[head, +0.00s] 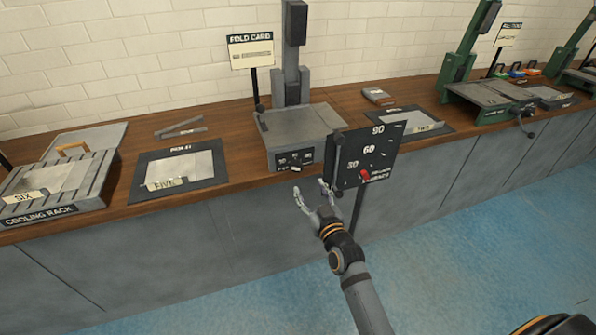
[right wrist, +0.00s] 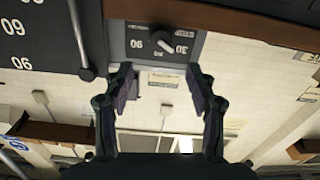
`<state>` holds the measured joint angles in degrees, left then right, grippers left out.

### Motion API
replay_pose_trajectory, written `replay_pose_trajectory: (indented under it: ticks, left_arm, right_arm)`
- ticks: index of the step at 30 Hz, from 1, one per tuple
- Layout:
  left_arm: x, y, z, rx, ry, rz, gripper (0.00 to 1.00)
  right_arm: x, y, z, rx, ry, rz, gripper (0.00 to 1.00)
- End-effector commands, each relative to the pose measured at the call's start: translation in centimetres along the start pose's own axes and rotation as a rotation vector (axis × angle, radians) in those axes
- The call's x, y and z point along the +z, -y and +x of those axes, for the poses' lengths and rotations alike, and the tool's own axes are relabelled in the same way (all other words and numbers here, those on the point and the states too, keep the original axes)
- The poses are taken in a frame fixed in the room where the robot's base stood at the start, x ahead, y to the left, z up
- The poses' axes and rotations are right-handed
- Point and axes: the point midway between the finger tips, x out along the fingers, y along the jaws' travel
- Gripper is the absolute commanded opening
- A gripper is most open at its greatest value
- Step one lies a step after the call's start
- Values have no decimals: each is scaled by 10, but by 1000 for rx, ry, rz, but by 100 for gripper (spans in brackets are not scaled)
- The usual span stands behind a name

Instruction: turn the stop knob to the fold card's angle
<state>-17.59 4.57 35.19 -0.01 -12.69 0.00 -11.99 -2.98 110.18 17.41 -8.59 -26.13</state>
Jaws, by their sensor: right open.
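The stop knob (head: 295,168) is on the dark front panel of the grey machine (head: 300,125). In the right wrist view, which is upside down, the knob (right wrist: 165,40) has a pale bar set at a slant between the marks 90 and 30. Which end is the pointer I cannot tell. The fold card (head: 250,50) stands on a post behind the machine; its small lines are too small to read. My right gripper (head: 315,193) is open and empty, in front of and below the knob, apart from it. My left gripper is not in view.
A dark board (head: 368,155) marked 90, 60 and 30, with a red part, stands close to the right of my gripper. A cooling rack (head: 45,205) and a dark tray (head: 140,190) lie left on the wooden counter. Green machines (head: 490,95) stand right.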

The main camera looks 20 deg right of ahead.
Motion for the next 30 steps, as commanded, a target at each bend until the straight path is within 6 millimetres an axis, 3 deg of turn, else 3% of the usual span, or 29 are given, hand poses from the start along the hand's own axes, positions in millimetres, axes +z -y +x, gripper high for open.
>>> replay_pose_trajectory:
  ticks: [9,13,25,30]
  left_arm:
    - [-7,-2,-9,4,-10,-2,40]
    - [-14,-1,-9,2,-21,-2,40]
    - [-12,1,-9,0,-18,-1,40]
    - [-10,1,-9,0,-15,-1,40]
  right_arm:
    - [-2,0,67,0,0,0,57]
    - [0,0,85,1,0,0,57]
    - [1,0,94,1,2,0,55]
    - [1,0,94,1,2,0,32]
